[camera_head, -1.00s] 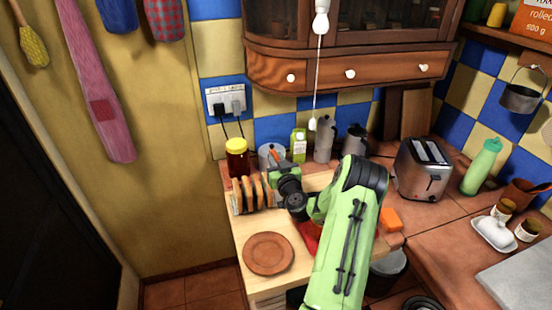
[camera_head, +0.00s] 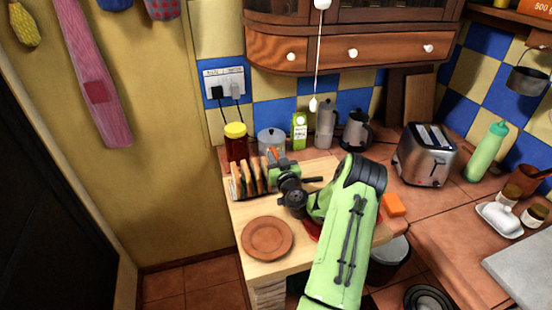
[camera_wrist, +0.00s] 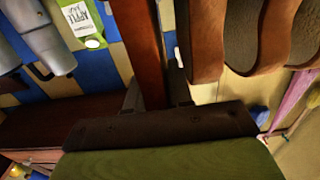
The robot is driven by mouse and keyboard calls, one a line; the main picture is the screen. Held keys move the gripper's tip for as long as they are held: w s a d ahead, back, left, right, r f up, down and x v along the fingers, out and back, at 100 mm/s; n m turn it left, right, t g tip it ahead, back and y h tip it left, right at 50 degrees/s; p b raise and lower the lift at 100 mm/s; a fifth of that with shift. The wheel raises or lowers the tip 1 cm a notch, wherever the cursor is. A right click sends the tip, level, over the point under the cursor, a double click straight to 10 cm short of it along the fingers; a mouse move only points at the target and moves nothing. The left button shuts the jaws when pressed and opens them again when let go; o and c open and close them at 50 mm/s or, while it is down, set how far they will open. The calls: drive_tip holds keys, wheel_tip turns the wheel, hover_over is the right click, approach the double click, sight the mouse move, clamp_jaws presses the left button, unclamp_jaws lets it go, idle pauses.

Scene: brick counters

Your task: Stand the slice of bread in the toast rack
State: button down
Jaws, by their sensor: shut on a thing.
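My gripper (camera_wrist: 155,95) is shut on a slice of bread (camera_wrist: 143,45), which shows edge-on as a reddish-brown strip between the fingers in the wrist view. The toast rack (camera_head: 236,188) stands on the wooden board in the head view, with several slices in it. My gripper (camera_head: 277,172) is at the rack's right end, close to the slices. Three brown-crusted slices (camera_wrist: 206,45) show to the right of the held one in the wrist view, with a gap between. The held slice's lower edge is hidden, so I cannot tell whether it touches the rack.
A red-brown plate (camera_head: 267,238) lies in front of the rack. A jar with a yellow lid (camera_head: 235,145), a metal pot (camera_head: 271,140) and a green carton (camera_head: 299,130) stand close behind. A toaster (camera_head: 427,160) is farther right. The wall is on the left.

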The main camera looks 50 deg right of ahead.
drive_tip(key=c, duration=0.9)
unclamp_jaws()
drive_tip(key=shift+s, duration=0.1)
drive_tip(key=shift+s+a+f+b, duration=0.1)
drive_tip(key=shift+s+b, duration=0.1)
drive_tip(key=shift+b, duration=0.4)
drive_tip(key=b+v, duration=1.5)
drive_tip(key=b, duration=0.1)
drive_tip(key=shift+r, duration=0.2)
drive_tip(key=shift+a, duration=0.1)
